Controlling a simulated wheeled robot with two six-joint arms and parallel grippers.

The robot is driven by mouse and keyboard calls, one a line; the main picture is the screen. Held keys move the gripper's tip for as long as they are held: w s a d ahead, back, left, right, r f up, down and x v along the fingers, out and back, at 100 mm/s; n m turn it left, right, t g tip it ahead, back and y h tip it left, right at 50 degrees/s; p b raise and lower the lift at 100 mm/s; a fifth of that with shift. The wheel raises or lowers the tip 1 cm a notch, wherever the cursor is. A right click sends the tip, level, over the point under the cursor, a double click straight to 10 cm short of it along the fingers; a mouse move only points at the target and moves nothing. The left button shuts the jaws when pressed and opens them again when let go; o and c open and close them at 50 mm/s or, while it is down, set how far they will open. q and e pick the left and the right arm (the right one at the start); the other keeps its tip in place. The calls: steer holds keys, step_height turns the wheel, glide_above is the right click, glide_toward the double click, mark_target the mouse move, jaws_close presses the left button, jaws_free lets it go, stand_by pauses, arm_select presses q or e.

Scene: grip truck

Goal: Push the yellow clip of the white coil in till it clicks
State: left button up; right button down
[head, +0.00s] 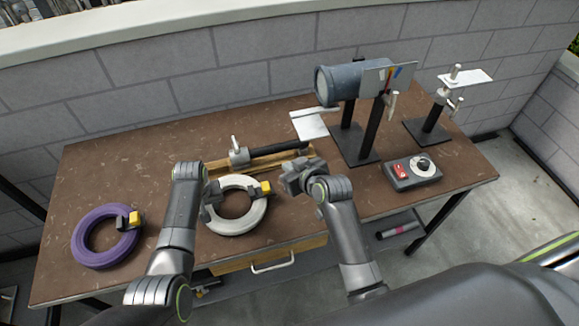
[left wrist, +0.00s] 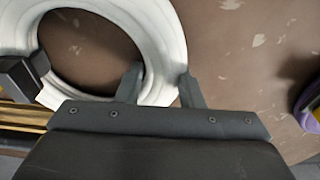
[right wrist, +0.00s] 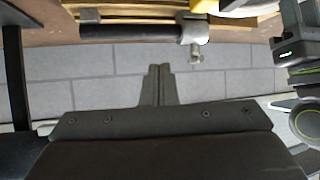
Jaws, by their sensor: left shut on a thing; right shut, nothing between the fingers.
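The white coil (head: 237,232) lies on the brown table, and its ring also shows in the left wrist view (left wrist: 100,12). Its yellow clip (head: 266,187) sticks out of a dark block on the coil's right upper side; how far in it sits I cannot tell. My left gripper (head: 208,206) is shut on the coil's left side, with its fingers (left wrist: 160,85) on either side of the ring. My right gripper (head: 288,173) is shut and empty, just right of the yellow clip and apart from it. Its fingertips (right wrist: 160,70) are together.
A purple coil (head: 84,241) with its own yellow clip lies at the left. Behind the white coil is a wooden holder (head: 215,165) with a black rod (head: 278,147). A lamp on a stand (head: 340,86) and a control box (head: 412,172) are at the right.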

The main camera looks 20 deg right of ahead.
mark_target(266, 188)
steer(key=f, duration=0.8)
steer(key=shift+a+f, duration=0.2)
steer(key=shift+f, duration=0.1)
steer(key=shift+a, duration=0.85)
steer(key=shift+a, duration=0.2)
stand_by(1.3)
